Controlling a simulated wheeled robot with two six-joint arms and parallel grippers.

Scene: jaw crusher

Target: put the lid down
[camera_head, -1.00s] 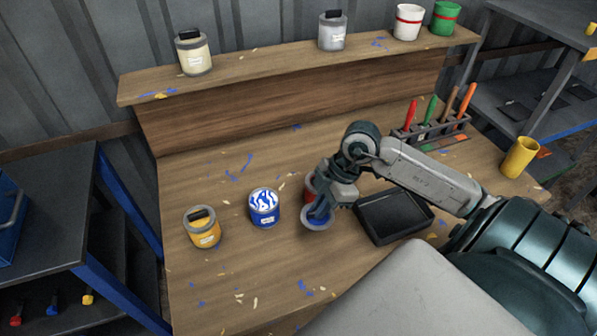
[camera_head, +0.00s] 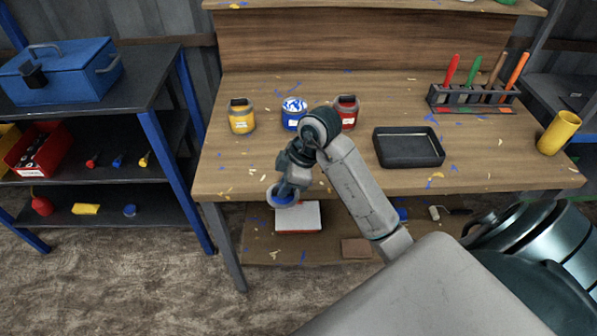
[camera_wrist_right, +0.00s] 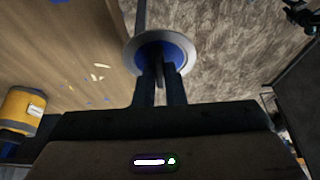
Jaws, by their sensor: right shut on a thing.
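My right gripper (camera_head: 286,186) is shut on the lid (camera_head: 271,199), a round lid with a grey rim and a blue face. In the head view they are at the bench's front edge. In the right wrist view the lid (camera_wrist_right: 185,64) is held between the fingertips (camera_wrist_right: 159,75), with the bench edge and floor behind it. The blue paint can (camera_head: 291,122) stands open on the bench, with blue and white paint showing. My left gripper does not show.
A yellow can (camera_head: 242,121) and a red can (camera_head: 347,117) flank the blue can. A black tray (camera_head: 440,156), a brush rack (camera_head: 470,99) and a yellow cup (camera_head: 558,133) are to the right. A dark shelf (camera_head: 150,70) stands left.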

